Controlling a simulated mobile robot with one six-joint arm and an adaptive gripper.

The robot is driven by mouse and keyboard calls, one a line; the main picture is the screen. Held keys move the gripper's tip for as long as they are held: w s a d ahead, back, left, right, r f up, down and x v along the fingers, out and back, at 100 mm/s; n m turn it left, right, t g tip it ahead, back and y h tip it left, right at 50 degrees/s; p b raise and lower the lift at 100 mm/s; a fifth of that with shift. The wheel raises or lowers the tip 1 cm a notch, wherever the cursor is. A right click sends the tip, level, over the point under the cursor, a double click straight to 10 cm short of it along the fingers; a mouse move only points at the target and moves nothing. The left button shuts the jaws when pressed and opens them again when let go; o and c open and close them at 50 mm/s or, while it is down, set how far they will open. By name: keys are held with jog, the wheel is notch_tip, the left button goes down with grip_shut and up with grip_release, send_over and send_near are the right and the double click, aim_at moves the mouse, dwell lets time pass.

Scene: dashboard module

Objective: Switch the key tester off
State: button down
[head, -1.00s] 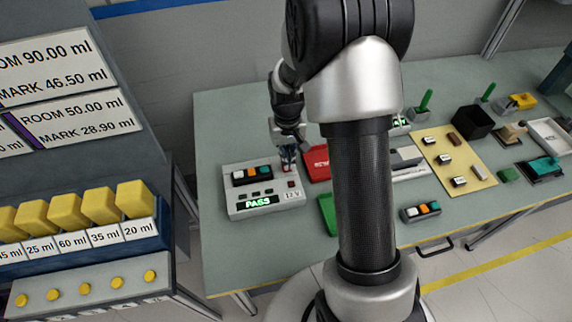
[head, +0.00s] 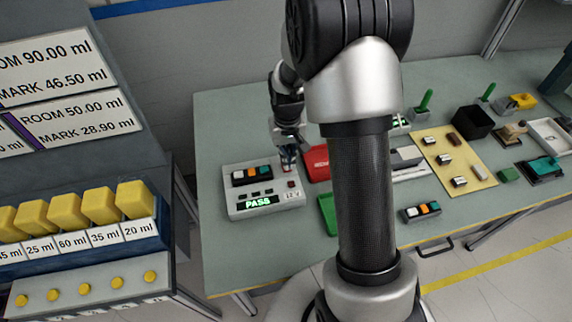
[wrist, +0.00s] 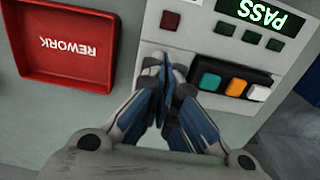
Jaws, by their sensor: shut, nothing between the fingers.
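The key tester (head: 235,205) is a light grey box at the left of the bench, with a lit display (head: 258,201) reading PASS. A key module (head: 252,175) with teal, orange and white keys sits in it; its keys also show in the wrist view (wrist: 235,87). A small dark red square (head: 291,184) is on the tester's face, and it shows in the wrist view (wrist: 170,20). My gripper (head: 288,165) is shut and empty over the tester's right part, beside the module. In the wrist view its fingertips (wrist: 170,72) hide the panel below them; contact cannot be told.
A red REWORK tray (wrist: 68,48) lies right beside the tester. A green tray (head: 327,214) and another key module (head: 421,211) lie nearer the bench's front edge. A yellow mat (head: 455,160) with small parts lies to the right. My arm hides the bench's middle.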

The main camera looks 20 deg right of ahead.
jog(key=shift+f+b, duration=0.85)
jog(key=shift+f, duration=0.45)
dwell(0.4)
jog(key=shift+r+p, duration=2.7)
jog(key=shift+r, duration=0.9)
jog(key=s+a+r+t+b, duration=0.1)
jog(key=s+a+r, duration=0.2)
jog(key=r, duration=0.6)
jog(key=s+a+r+n+t+b, duration=0.1)
jog(key=s+a+r, duration=0.2)
jog(key=s, duration=0.7)
jog(key=s+a+r+n+t+b, duration=0.1)
jog(key=s+a+r+t, duration=0.1)
jog(key=s+r, duration=0.5)
jog(key=s+a, duration=0.1)
jog(key=s, duration=0.2)
jog(key=shift+a+t, duration=0.2)
jog(key=shift+t, duration=0.1)
